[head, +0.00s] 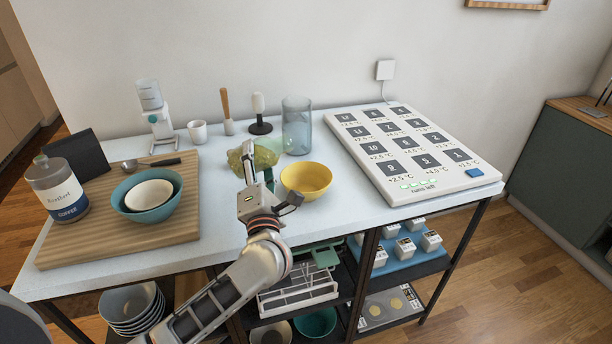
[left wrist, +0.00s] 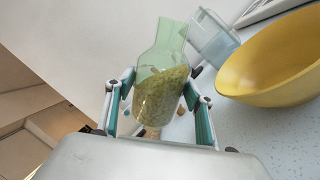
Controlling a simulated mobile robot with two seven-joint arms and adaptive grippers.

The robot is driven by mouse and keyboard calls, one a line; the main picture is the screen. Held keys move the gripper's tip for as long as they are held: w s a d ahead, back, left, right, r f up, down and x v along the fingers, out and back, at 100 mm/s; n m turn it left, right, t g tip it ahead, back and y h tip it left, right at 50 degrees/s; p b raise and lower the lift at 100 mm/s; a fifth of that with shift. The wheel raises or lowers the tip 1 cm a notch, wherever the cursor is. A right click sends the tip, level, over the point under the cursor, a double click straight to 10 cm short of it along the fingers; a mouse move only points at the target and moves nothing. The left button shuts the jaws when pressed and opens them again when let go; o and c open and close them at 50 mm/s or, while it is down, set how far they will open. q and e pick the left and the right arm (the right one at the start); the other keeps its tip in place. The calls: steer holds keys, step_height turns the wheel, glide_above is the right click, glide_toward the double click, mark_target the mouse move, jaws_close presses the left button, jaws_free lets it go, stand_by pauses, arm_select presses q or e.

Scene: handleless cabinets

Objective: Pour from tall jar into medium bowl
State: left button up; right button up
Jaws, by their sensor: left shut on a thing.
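My left gripper (head: 256,180) is shut on a see-through green jar (left wrist: 160,85) with a narrower neck. In the left wrist view yellow-green grains fill its lower body and the neck looks empty. In the head view the jar (head: 262,154) is partly hidden behind the gripper, so its exact tilt is hard to tell. A yellow bowl (head: 307,180) stands upright on the table just right of the gripper, apart from the jar. The bowl also shows at the right of the left wrist view (left wrist: 270,70); no grains show in it in the head view.
A clear glass cylinder (head: 297,128) stands close behind the bowl. A white panel with dark squares (head: 408,152) lies to the right. A wooden board (head: 100,245) at left bears a teal bowl (head: 147,212) with a white bowl (head: 149,194) inside, and a coffee jar (head: 57,190).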

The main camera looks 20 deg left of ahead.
arm_select(q)
steer(key=shift+d, duration=0.1)
steer(key=shift+f+m, duration=0.1)
steer(key=shift+m, duration=0.3)
steer(key=shift+f+m+h, duration=0.3)
steer(key=shift+m, duration=0.3)
steer(key=shift+r+t, duration=0.1)
steer(key=shift+t, duration=0.2)
steer(key=shift+m, duration=0.4)
steer(key=shift+d+p, duration=0.25)
steer(key=shift+p, duration=0.1)
